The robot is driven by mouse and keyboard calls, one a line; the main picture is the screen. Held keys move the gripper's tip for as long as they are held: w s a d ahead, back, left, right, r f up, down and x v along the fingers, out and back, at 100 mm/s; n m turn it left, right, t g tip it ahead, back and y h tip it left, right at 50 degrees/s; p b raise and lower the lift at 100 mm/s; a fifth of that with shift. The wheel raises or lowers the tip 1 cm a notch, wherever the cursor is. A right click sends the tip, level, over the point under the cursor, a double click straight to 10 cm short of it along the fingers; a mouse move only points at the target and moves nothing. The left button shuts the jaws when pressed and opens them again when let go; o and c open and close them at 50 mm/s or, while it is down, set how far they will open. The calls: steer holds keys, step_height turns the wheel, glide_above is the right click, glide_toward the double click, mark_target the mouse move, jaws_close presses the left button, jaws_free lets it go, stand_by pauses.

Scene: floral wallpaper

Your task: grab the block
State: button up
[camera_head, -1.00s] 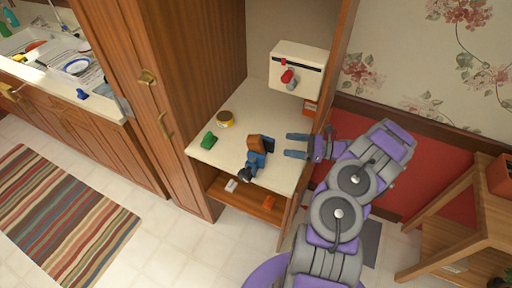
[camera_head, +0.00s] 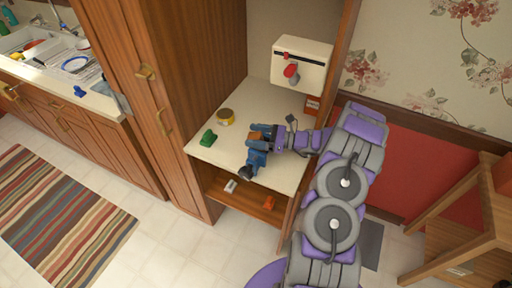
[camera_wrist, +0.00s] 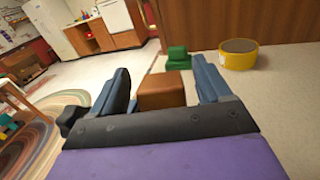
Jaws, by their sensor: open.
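A brown block (camera_head: 256,135) lies on the cream shelf of the wooden cabinet, partly covered by my gripper (camera_head: 259,138). In the wrist view the brown block (camera_wrist: 160,92) shows between the two blue fingers of my gripper (camera_wrist: 163,84). The fingers stand apart on either side of it, with a gap showing at the right finger. I cannot tell how far the block reaches in between them. A green block-like piece (camera_head: 208,137) sits farther left on the shelf; it also shows behind the brown block in the wrist view (camera_wrist: 178,58).
A yellow tin (camera_head: 226,117) stands at the shelf's back left. A white box (camera_head: 302,65) with a red part hangs at the back. The cabinet side (camera_head: 210,60) bounds the left.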

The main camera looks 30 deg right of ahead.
steer(key=shift+w+a, duration=0.35)
steer(key=shift+w, duration=0.1)
steer(key=shift+c, duration=0.2)
steer(key=shift+a, duration=0.15)
steer(key=c, duration=1.2)
steer(key=shift+o, duration=0.2)
steer(key=shift+r, duration=0.15)
